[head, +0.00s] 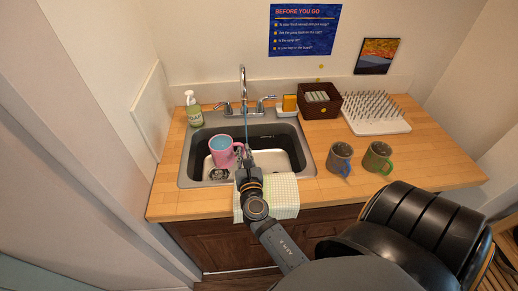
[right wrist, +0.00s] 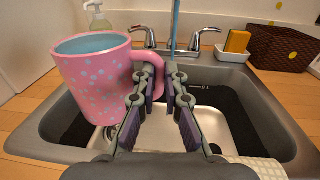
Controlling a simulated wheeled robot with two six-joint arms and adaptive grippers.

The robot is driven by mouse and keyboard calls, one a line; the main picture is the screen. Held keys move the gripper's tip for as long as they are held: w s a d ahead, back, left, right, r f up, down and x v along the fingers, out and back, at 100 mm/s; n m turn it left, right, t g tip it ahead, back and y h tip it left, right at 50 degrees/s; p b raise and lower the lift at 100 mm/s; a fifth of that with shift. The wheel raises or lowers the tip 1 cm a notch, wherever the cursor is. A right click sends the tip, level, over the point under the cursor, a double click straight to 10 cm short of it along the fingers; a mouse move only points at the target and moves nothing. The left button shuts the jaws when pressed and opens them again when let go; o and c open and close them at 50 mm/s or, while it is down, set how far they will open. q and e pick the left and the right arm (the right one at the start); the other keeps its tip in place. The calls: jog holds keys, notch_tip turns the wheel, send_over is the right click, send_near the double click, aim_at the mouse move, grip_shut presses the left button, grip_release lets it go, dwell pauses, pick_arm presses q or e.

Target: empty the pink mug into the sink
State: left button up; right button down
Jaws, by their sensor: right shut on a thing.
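The pink mug (head: 222,152) with pale dots and a light blue inside is held over the left part of the sink (head: 308,165). It is close to upright, and I cannot tell what is in it. My right gripper (head: 246,160) is shut on its handle. In the right wrist view the mug (right wrist: 95,85) is to the left of the fingers (right wrist: 160,85), with its handle between them. The basin (right wrist: 245,125) is below. My left gripper is not in view.
A faucet (head: 242,85) stands behind the basin, with a thin bluish streak below its spout. A soap bottle (head: 193,110) is at the left. A checked towel (head: 283,195) hangs over the front edge. Two mugs (head: 340,160) (head: 377,158), a basket (head: 306,105) and a drying rack (head: 375,125) are at the right.

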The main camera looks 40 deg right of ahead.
jog(key=a+n+t+y, duration=0.2)
jog(key=a+n+y, duration=0.3)
jog(key=a+y, duration=0.3)
jog(key=w+a, duration=0.1)
jog(key=a, duration=0.2)
jog(key=shift+f, duration=0.1)
